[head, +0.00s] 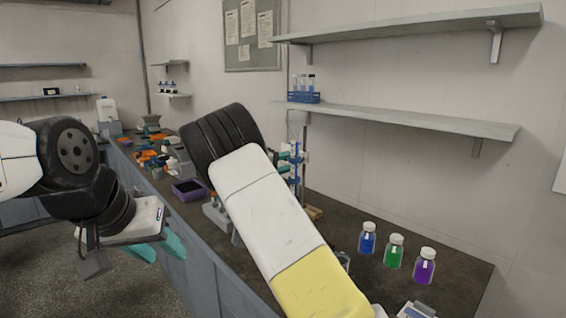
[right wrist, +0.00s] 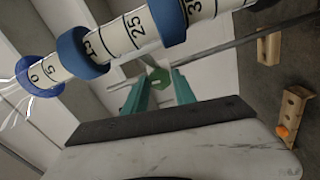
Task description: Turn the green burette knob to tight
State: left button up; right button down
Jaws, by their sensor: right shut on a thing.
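The green burette knob (right wrist: 158,79) is a small hexagonal piece between the teal fingertips of my right gripper (right wrist: 156,86) in the right wrist view. My right gripper is shut on it. The burette, a white graduated tube with black numbers and blue rings (right wrist: 122,36), crosses the top of that view. In the head view the burette stand (head: 297,168) is partly hidden by my right arm, and the knob cannot be made out. My left gripper (head: 157,250) hangs at the left, empty, with its teal fingers apart, away from the burette.
Blue, green and purple bottles (head: 394,251) stand on the dark bench (head: 455,292) at the right. A blue test tube rack (head: 303,97) sits on the lower wall shelf (head: 420,122). A purple tray (head: 189,190) and several small items lie farther left on the bench.

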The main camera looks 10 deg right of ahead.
jog(key=shift+m, duration=1.3)
jog(key=c, duration=1)
grip_release()
jog(key=shift+c, duration=0.2)
jog(key=shift+a, duration=0.1)
jog(key=v, duration=0.7)
jog(key=shift+s+a, duration=0.25)
jog(key=shift+a, duration=0.05)
